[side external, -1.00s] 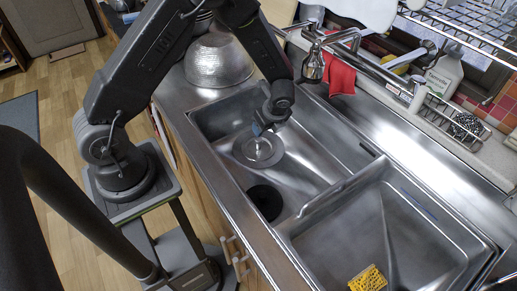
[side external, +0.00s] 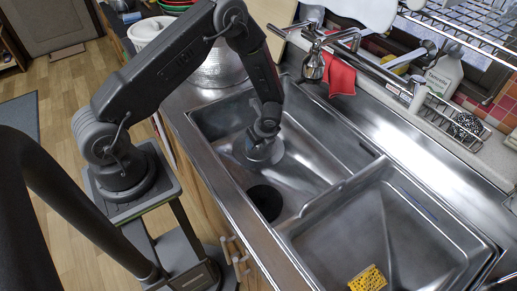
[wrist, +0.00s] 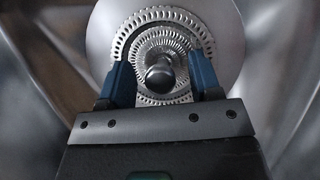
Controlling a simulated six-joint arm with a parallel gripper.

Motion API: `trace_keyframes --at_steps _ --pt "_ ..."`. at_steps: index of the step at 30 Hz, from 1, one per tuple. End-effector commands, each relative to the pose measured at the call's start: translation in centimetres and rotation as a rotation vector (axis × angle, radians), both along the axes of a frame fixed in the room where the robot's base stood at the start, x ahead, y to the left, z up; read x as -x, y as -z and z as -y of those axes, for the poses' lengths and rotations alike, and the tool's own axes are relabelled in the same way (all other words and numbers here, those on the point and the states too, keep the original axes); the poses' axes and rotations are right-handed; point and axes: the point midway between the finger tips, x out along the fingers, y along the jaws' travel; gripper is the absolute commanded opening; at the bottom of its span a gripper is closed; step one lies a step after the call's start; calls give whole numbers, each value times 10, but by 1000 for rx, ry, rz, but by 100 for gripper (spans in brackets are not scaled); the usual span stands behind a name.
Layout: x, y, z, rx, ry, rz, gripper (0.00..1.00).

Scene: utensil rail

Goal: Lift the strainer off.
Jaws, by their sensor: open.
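The strainer (side external: 243,153) is a round metal disc in the far part of the left sink basin, partly hidden by my gripper (side external: 262,140) in the side external view. In the wrist view, the strainer (wrist: 142,46) shows rings of slots and a rounded centre knob (wrist: 160,74). My gripper (wrist: 160,62) is open, with one blue finger on each side of the knob. Gaps show between the fingers and the knob. The exact height of the fingertips over the disc is hard to tell.
A dark round drain opening (side external: 265,201) lies nearer in the same basin. A raised divider and a second basin (side external: 390,225) with a yellow sponge (side external: 368,279) are to the right. A hammered metal bowl (side external: 220,68), faucet (side external: 314,66) and red cloth (side external: 340,77) are behind.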

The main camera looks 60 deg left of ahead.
Motion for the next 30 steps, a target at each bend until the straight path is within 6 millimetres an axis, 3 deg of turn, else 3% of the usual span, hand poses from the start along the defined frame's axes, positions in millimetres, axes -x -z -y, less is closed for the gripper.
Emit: trace_keyframes --at_steps 2,19,26,30 --pt "0 0 0 0 0 0 58" --pt "0 -1 0 0 0 0 4" --pt "0 -2 0 0 -1 1 4" --pt "-1 -14 0 0 -3 3 4"
